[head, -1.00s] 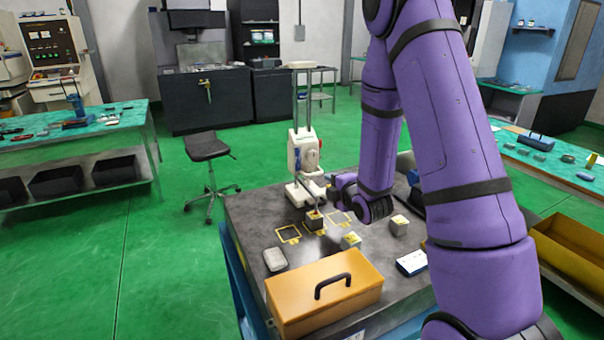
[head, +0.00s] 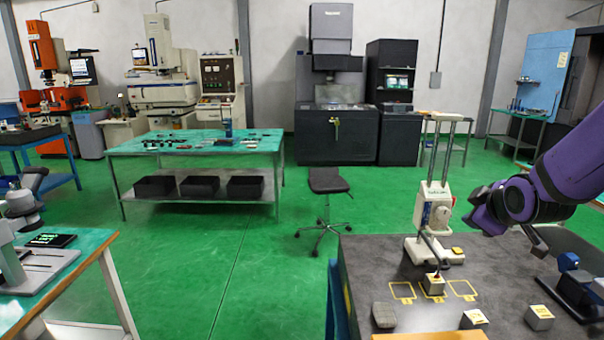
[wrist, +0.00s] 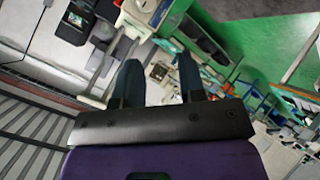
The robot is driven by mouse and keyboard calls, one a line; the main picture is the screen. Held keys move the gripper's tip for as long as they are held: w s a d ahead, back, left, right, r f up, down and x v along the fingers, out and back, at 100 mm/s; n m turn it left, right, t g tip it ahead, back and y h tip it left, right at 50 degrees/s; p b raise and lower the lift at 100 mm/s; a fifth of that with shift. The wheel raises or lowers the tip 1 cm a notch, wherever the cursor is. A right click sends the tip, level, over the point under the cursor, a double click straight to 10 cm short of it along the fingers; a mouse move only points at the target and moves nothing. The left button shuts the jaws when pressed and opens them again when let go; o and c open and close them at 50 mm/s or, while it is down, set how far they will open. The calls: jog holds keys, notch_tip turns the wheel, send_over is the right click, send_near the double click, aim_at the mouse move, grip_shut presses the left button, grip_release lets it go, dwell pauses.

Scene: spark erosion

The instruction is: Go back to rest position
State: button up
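My purple arm (head: 580,165) reaches in from the right in the head view. Its gripper end (head: 537,240) hangs above the back right of the dark worktable (head: 385,250), clear of the blocks; its fingers are hard to make out there. In the wrist view my gripper (wrist: 158,75) has two dark fingers spread apart with nothing between them, so it is open and empty. The wrist view is tilted and shows the room beyond the fingers.
On the worktable stand a white testing stand (head: 432,215), a small block (head: 434,284) under its probe on the middle marked square, and loose blocks (head: 474,319) (head: 539,317). A grey rounded piece (head: 384,315) lies left. A stool (head: 327,182) stands behind; green floor (head: 240,260) is open to the left.

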jog(key=s+a+r+m+g, duration=0.2)
jog(key=s+r+m, duration=0.1)
jog(key=s, duration=0.5)
jog(key=s+a+r+m+g, duration=0.1)
jog(key=s+a+r+m, duration=0.1)
jog(key=s, duration=0.6)
jog(key=s+a+r+m+g+y, duration=0.1)
jog(key=s+r+m, duration=0.3)
jog(key=s, duration=0.5)
jog(key=shift+a+r+g, duration=0.35)
jog(key=shift+a+g, duration=0.4)
jog(key=shift+g, duration=0.05)
